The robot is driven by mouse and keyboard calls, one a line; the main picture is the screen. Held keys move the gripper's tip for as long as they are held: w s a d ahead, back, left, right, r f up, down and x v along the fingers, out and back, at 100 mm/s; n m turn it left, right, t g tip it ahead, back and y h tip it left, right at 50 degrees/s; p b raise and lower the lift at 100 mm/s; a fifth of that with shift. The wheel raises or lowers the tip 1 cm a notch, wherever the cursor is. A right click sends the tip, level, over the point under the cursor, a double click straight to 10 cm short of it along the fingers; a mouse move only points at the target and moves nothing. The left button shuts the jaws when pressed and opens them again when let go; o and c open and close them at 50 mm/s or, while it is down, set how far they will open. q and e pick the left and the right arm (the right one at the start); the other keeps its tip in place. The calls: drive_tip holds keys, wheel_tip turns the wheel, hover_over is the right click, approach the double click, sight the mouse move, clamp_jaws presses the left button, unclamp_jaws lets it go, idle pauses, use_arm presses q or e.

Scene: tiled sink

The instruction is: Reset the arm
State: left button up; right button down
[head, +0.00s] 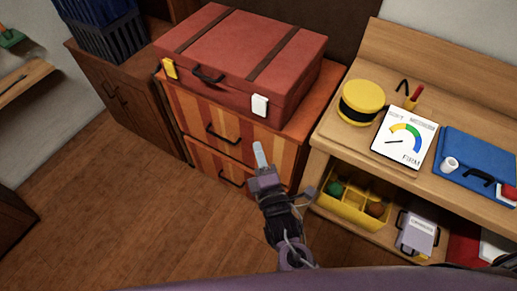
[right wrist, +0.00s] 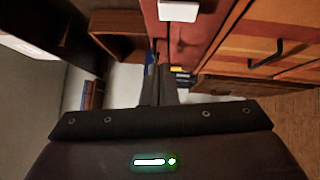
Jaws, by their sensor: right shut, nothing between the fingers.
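My right gripper (head: 259,153) is in the middle of the head view, at the end of my right arm, which comes up from the bottom edge. Its fingers are together and hold nothing; they also show in the right wrist view (right wrist: 158,88). In the head view it appears in front of the orange striped drawer cabinet (head: 196,115), below the red suitcase (head: 240,55). I cannot tell the exact gap to the cabinet. My left gripper is not in view.
The suitcase has a white latch (head: 260,105) and a yellow latch (head: 169,68). A yellow bin (head: 345,208) sits below. The wooden floor (head: 120,210) at left is clear.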

idle(0.3)
drive_tip(key=s+d+f+m+g+h, duration=0.1)
drive_tip(key=s+d+f+m+g, duration=0.15)
drive_tip(key=f, duration=0.75)
drive_tip(key=s+d+f+m+g, duration=0.2)
drive_tip(key=d+f+g, duration=0.1)
drive_tip(key=f, duration=0.8)
drive_tip(key=s+d+f+m+g+h, duration=0.1)
drive_tip(key=s+d+f+m+g, duration=0.15)
drive_tip(key=f, duration=0.75)
drive_tip(key=s+d+f+m+g, duration=0.3)
drive_tip(key=s+f, duration=0.3)
drive_tip(key=s, duration=0.3)
drive_tip(key=s+d+f+m+g+h, duration=0.1)
drive_tip(key=s+d+f+m+g, duration=0.2)
drive_tip(key=s+f, duration=0.3)
drive_tip(key=s+d+f+m+g, duration=0.4)
drive_tip(key=s+f, duration=0.3)
drive_tip(key=s, duration=0.5)
drive_tip(key=shift+s+d+m, duration=0.25)
drive_tip(key=shift+d+m, duration=0.2)
drive_tip(key=shift+m, duration=0.35)
